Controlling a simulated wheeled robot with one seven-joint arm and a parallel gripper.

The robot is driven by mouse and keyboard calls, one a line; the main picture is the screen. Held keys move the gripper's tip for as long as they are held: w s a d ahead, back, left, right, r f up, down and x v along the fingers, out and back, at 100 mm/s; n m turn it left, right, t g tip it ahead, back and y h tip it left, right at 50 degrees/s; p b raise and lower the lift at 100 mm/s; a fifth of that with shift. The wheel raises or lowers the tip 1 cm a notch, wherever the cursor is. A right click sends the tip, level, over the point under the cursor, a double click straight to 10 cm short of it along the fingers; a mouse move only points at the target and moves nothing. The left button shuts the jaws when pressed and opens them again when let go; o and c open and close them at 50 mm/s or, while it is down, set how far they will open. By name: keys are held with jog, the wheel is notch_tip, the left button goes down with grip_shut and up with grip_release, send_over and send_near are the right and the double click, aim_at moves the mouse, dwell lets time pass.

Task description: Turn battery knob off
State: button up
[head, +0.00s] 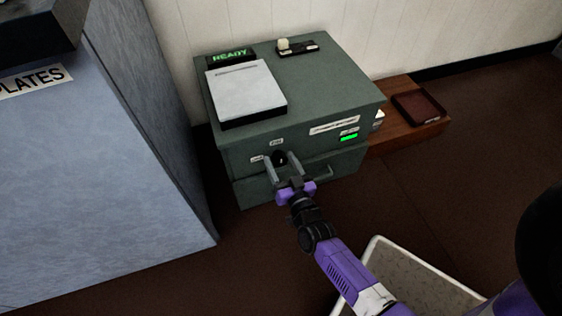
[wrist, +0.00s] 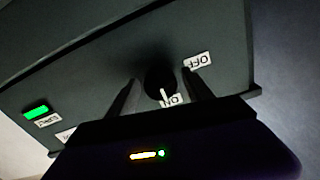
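The black battery knob (head: 280,157) is on the front face of the green cabinet (head: 340,88). In the wrist view the knob (wrist: 159,80) has a white mark pointing towards the ON label (wrist: 172,100). The OFF label (wrist: 197,61) is to the right of the knob in that view. My gripper (head: 279,163) is open, with one finger on each side of the knob. The wrist view shows my gripper (wrist: 162,88) with dark gaps between the fingers and the knob; contact is not visible.
A green indicator (head: 349,138) is lit on the cabinet front. A drawer handle (head: 322,175) is below right of my gripper. A READY display (head: 231,56) sits on top. A blue-grey cabinet (head: 110,170) stands left, and a pale bin (head: 415,275) is at the lower right.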

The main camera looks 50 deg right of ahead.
jog(key=c, duration=1.1)
jog(key=shift+c, duration=0.2)
jog(key=n+p, duration=0.2)
jog(key=n, duration=0.1)
jog(key=shift+r, duration=0.2)
jog(key=n+p, duration=0.2)
jog(key=n, duration=0.3)
jog(key=shift+f+p, duration=0.1)
jog(key=shift+p, duration=0.25)
jog(key=n, duration=0.4)
jog(key=shift+n, duration=0.4)
jog(key=n, duration=0.4)
jog(key=shift+a+f+n, duration=0.1)
jog(key=shift+n, duration=0.3)
